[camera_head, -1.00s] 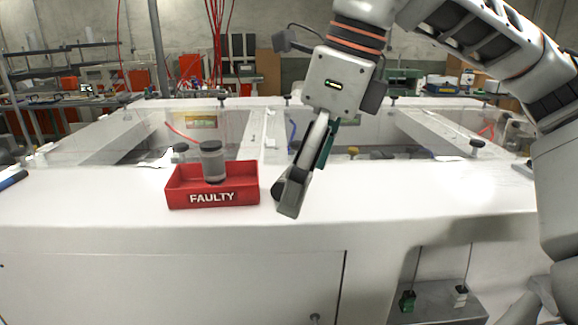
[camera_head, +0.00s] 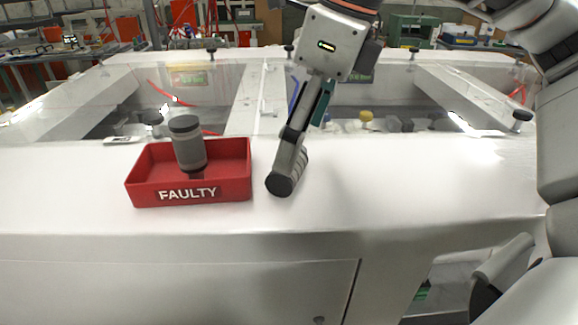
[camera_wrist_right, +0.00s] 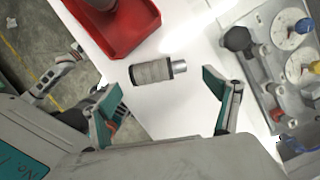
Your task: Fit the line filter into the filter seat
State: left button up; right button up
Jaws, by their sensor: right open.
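A grey cylindrical line filter (camera_head: 290,170) with a dark end lies on the white bench top, right of the red tray. In the right wrist view, the filter (camera_wrist_right: 147,73) lies on its side with a bare metal neck at its right end. My right gripper (camera_head: 298,130) is above and behind it. Its two teal-padded fingers (camera_wrist_right: 157,95) are spread apart, with the filter just past the fingertips and nothing between them. A similar dark filter (camera_head: 187,145) stands tilted in the red tray marked FAULTY. I cannot make out the filter seat. My left gripper is not in view.
The red FAULTY tray (camera_head: 135,190) sits left of the loose filter, near the bench's front edge. Clear-covered wells (camera_head: 390,95) with fittings lie behind. The front bench strip (camera_head: 420,185) is clear.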

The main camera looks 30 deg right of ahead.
jog(key=x, duration=0.3)
jog(key=shift+w+a+f, duration=0.1)
jog(key=shift+a+f, duration=0.2)
jog(key=shift+a, duration=0.05)
jog(key=shift+w+f, duration=0.1)
jog(key=shift+f, duration=0.25)
jog(key=c, duration=1.2)
jog(key=shift+r, duration=0.15)
jog(key=shift+r, duration=0.6)
notch_tip(320, 180, up, 19)
jog(key=shift+f+p, duration=0.2)
jog(key=shift+p, duration=0.9)
